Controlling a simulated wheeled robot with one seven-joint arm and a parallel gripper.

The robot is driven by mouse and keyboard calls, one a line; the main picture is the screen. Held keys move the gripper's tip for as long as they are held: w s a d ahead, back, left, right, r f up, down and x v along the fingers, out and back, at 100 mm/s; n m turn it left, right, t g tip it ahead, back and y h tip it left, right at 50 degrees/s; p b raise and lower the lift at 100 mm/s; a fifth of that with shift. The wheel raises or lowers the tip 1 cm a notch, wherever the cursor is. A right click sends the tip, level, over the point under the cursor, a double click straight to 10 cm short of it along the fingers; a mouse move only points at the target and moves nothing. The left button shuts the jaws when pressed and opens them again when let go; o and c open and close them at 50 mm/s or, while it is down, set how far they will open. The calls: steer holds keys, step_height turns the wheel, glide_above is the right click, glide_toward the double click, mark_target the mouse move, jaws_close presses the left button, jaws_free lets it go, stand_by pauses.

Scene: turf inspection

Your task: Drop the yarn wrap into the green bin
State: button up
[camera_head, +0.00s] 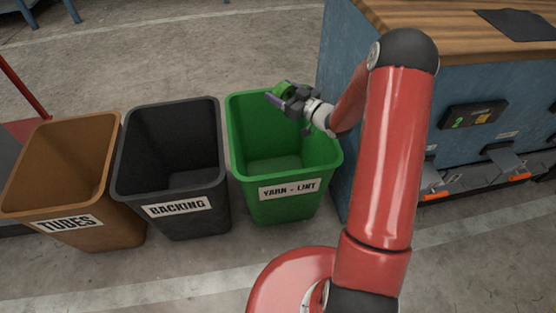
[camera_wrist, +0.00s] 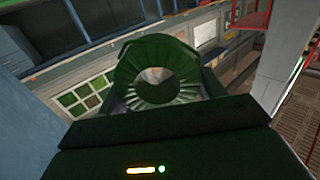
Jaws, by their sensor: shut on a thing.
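The green bin (camera_head: 265,207) stands to the right of the other bins, with a white label reading YARN - LINT. Its inside looks empty where it shows. My gripper (camera_head: 282,95) is over the bin's opening, near the rear rim. It is shut on the yarn wrap (camera_head: 284,87), a small green thing in the head view. In the wrist view the yarn wrap (camera_wrist: 155,54) is a dark green ridged ring with a round hole, held in front of the camera. The fingertips are hard to make out there.
A black bin (camera_head: 190,224) labelled BACKING and a brown bin (camera_head: 105,237) labelled TUBES stand to the left. A blue cabinet with a wooden worktop (camera_head: 460,45) stands close to the green bin's right. The floor behind the bins is open.

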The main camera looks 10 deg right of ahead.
steer(key=shift+f+b, duration=1.45)
steer(key=shift+f, duration=1.4)
steer(key=o, duration=1)
steer(key=shift+o, duration=0.2)
steer(key=shift+s, duration=0.1)
steer(key=v, duration=0.7)
steer(key=shift+s+d, duration=0.2)
steer(key=shift+s, duration=0.1)
steer(key=shift+r, duration=0.1)
